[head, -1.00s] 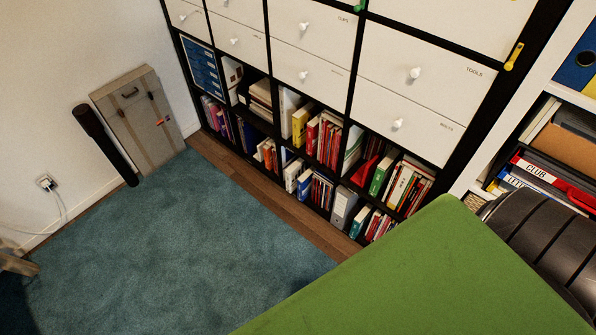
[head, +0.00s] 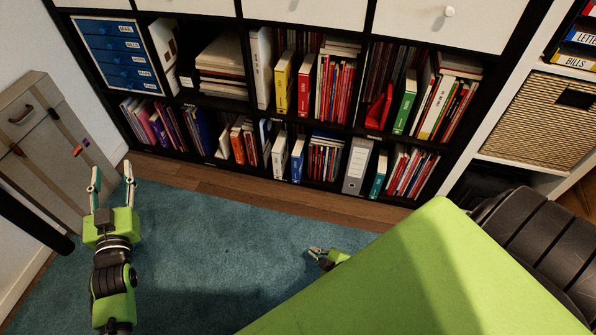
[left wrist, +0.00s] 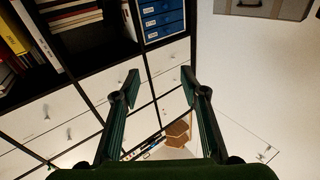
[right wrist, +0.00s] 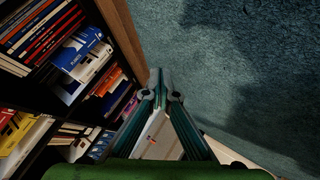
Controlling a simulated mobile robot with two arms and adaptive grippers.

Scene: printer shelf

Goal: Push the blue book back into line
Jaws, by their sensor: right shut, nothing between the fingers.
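A blue book (head: 297,165) stands in the bottom row of the black shelf, its spine facing out and sticking out past the red books to its right. In the right wrist view its blue spine (right wrist: 80,50) also stands out at the shelf front. My right gripper (head: 314,252) is low over the carpet in front of the shelf, apart from the book, shut and empty; its fingertips meet in the right wrist view (right wrist: 157,85). My left gripper (head: 111,182) is open and empty at the left, far from the book; its fingers are spread in the left wrist view (left wrist: 161,85).
The shelf (head: 345,128) holds several books and binders, including a grey binder (head: 357,165). A grey case (head: 45,140) leans at the wall near my left gripper. My green body covers the lower right. The teal carpet (head: 215,230) before the shelf is clear.

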